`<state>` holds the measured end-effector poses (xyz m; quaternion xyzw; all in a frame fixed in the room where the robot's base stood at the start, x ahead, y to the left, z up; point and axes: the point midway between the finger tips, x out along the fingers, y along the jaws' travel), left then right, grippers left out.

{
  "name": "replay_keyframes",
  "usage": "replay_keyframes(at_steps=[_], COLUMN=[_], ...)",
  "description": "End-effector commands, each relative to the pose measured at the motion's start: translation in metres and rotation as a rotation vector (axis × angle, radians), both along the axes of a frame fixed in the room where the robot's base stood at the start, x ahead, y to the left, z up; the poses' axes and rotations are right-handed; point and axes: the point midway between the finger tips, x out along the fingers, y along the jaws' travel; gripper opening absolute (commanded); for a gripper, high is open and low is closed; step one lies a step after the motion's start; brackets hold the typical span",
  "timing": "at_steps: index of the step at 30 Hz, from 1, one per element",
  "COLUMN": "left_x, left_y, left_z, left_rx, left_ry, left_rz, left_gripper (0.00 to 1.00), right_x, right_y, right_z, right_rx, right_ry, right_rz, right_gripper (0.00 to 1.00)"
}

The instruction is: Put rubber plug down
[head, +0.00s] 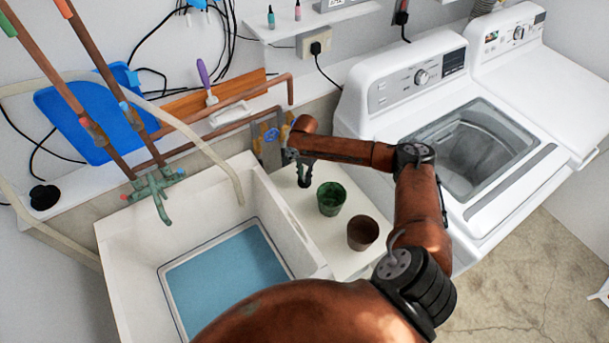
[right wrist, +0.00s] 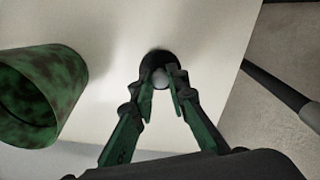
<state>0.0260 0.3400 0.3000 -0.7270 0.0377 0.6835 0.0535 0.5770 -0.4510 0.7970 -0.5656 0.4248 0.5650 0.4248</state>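My right gripper (head: 304,178) reaches down over the white ledge beside the sink, just left of the green pot. In the right wrist view, its green and black fingers (right wrist: 161,82) close around the grey knob of a small dark round rubber plug (right wrist: 156,57). The plug is at or just above the white surface; I cannot tell whether it touches. In the head view the plug is too small and hidden to make out. My left gripper is in neither view.
The green pot (head: 331,198) and a brown pot (head: 363,233) stand on the white ledge (head: 345,262). The sink (head: 127,262) with blue water (head: 228,272) lies to the left. A washing machine (head: 392,88) stands at the right. A black round object (head: 44,196) sits far left.

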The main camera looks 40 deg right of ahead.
Motion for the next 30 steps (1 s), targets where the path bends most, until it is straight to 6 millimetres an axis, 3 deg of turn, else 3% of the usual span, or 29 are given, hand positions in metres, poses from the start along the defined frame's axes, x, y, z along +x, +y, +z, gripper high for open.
replay_keyframes(at_steps=[8, 18, 23, 30], left_x=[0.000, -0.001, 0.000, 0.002], left_y=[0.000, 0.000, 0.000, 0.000], left_z=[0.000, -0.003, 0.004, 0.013], left_rx=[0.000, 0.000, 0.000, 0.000], left_ry=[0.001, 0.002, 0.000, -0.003], left_rz=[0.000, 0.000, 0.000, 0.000], left_gripper=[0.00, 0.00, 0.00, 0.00], right_x=[0.000, 0.000, 0.000, 0.000], right_y=[0.000, -0.001, 0.000, 0.000], right_z=[0.000, 0.004, 0.029, 0.081], right_rx=[0.000, 0.000, 0.001, 0.001], right_ry=[0.000, 0.000, -0.003, -0.002], right_rz=[0.000, 0.000, 0.000, 0.000], right_gripper=[0.32, 0.32, 0.32, 0.32])
